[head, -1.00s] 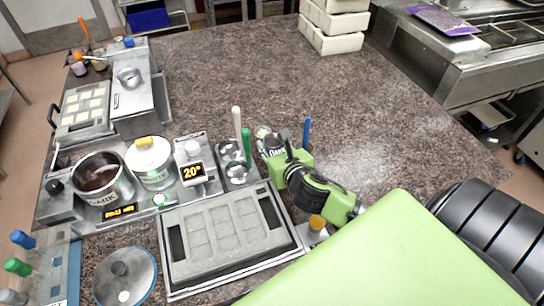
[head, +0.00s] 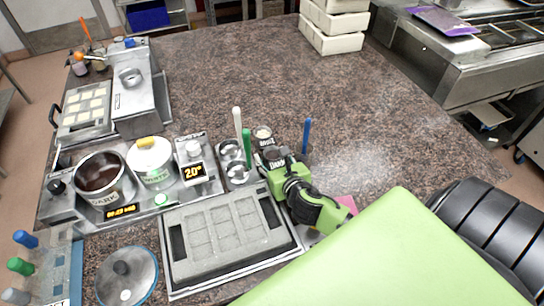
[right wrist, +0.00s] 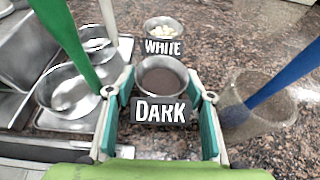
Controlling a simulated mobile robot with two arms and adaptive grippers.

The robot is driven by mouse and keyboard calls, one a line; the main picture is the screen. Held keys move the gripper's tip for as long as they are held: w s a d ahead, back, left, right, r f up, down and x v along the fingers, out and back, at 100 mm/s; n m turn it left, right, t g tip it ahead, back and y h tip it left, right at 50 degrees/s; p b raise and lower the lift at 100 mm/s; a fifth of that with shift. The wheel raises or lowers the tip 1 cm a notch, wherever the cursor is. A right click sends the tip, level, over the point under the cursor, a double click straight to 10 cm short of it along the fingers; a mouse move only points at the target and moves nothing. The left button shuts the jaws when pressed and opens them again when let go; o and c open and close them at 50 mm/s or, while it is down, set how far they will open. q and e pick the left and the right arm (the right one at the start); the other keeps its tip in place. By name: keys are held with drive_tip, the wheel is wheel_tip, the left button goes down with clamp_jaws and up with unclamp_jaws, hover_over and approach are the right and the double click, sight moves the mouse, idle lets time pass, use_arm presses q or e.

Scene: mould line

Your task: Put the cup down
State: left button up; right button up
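The cup is a small metal cup of dark brown contents with a "DARK" label; it shows in the right wrist view (right wrist: 162,82) and the head view (head: 273,156). My right gripper (right wrist: 160,98) has one teal-padded finger on each side of this cup and appears closed on it. It also shows in the head view (head: 277,172), where it partly hides the cup. The cup is upright, at or just above the counter; I cannot tell whether its base touches. A similar "WHITE" cup (right wrist: 163,38) with pale pieces stands just behind. My left gripper is not in view.
A clear beaker with a blue tool (right wrist: 262,105) stands close on the right. Metal wells with green and white tools (head: 236,165) are close on the left. A grey mould tray (head: 222,232) lies in front. The speckled counter (head: 300,90) is clear behind.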

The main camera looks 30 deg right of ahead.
sight(277, 163)
drive_tip(key=shift+f+b, duration=0.15)
drive_tip(key=shift+b, duration=0.35)
drive_tip(key=v, duration=0.5)
drive_tip(key=b+v, duration=0.1)
drive_tip(key=v, duration=0.2)
drive_tip(key=shift+w+r, duration=0.1)
drive_tip(key=shift+r, duration=0.25)
wheel_tip(277, 163, up, 7)
drive_tip(key=shift+r+p, duration=0.15)
drive_tip(key=shift+p, duration=0.2)
drive_tip(key=shift+w+d+r, duration=0.1)
drive_tip(key=shift+w, duration=0.05)
